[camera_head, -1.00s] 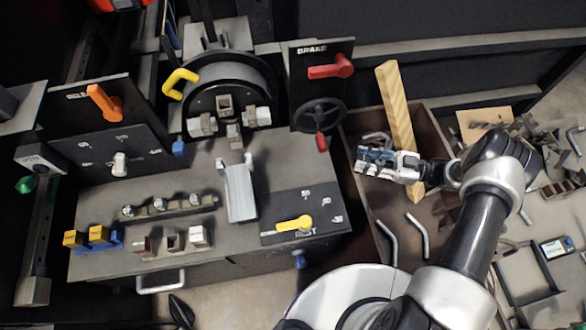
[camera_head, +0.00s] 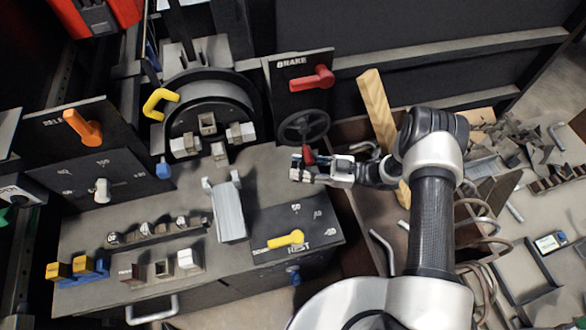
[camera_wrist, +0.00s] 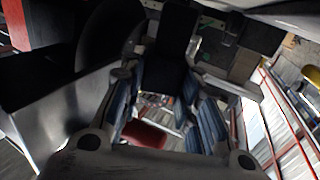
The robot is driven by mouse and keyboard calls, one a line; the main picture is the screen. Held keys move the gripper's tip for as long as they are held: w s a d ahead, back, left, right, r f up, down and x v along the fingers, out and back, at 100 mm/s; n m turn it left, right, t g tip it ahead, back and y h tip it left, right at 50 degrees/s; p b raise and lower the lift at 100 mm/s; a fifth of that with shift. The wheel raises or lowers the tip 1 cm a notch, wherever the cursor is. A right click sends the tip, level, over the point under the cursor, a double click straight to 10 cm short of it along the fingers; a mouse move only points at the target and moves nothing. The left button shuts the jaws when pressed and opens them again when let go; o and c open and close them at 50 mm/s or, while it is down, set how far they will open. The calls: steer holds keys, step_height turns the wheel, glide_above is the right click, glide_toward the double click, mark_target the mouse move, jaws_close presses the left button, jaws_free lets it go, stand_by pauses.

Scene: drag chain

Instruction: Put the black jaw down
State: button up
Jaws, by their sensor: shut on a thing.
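My gripper (camera_head: 299,167) is in front of the brake panel, just below the black handwheel and above the right end of the machine top. In the wrist view my gripper (camera_wrist: 160,82) is shut on a dark block, which looks like the black jaw (camera_wrist: 176,32), between its blue-grey fingers. In the head view the held block is too small to make out. Several small jaw-like blocks stand on the machine top at the front left, among them a dark one (camera_head: 162,269) and a white-faced one (camera_head: 187,260).
The chuck (camera_head: 207,122) with its blocks is at the back. A grey ribbed piece (camera_head: 228,211) stands mid-top. The red brake lever (camera_head: 312,79) and handwheel (camera_head: 303,127) are close to my gripper. A wooden bar (camera_head: 378,108) leans beside my arm. Yellow and orange levers stick up.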

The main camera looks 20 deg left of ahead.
steer(key=a, duration=0.1)
steer(key=a+f+b, duration=0.1)
steer(key=shift+s+a, duration=0.25)
steer(key=shift+a, duration=0.05)
steer(key=shift+f, duration=0.35)
steer(key=shift+d+r, duration=0.1)
steer(key=o, duration=1.2)
steer(key=shift+f, duration=0.2)
steer(key=shift+r, duration=0.1)
